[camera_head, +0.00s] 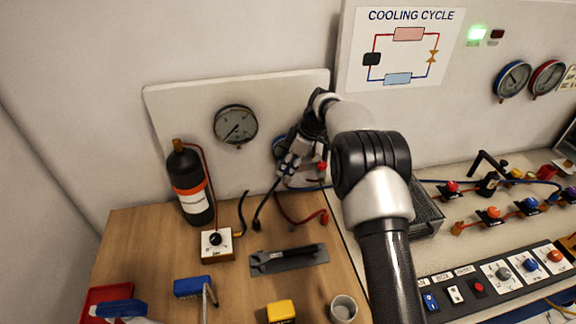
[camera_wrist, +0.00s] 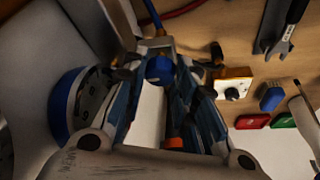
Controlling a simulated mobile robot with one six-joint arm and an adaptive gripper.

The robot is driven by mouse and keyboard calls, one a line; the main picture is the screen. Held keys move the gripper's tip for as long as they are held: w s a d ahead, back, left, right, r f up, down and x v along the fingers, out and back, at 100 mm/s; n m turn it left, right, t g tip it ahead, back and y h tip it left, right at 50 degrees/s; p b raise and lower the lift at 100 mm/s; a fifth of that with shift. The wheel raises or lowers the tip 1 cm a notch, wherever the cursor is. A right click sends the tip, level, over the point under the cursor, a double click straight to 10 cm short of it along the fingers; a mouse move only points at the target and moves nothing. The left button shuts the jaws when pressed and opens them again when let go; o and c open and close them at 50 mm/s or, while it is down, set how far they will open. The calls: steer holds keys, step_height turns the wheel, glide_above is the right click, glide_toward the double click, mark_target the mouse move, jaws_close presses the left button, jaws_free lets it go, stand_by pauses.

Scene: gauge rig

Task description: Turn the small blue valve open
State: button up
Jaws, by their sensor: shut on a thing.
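The small blue valve (camera_wrist: 160,69) shows as a blue knob between my finger ends in the wrist view. My gripper (camera_wrist: 166,72) is closed around it, one finger on each side. In the head view my gripper (camera_head: 288,168) is at the lower right of the white gauge panel (camera_head: 185,100), in front of a blue-rimmed gauge (camera_head: 278,148). That gauge also shows at the left of the wrist view (camera_wrist: 62,108). My gripper and wrist hide the blue valve in the head view. I cannot tell how far it is turned.
A red knob (camera_head: 322,166) sits just right of my gripper, and an orange-red part (camera_wrist: 173,143) shows between my fingers. Hoses hang below. A black bottle (camera_head: 190,185), a switch box (camera_head: 217,244) and a dark wrench (camera_head: 290,255) are on the wooden bench.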

steer(key=o, duration=1.1)
steer(key=shift+c, duration=0.2)
steer(key=shift+r, duration=0.1)
steer(key=v, duration=0.7)
steer(key=shift+d+r, duration=0.25)
steer(key=shift+r, duration=0.1)
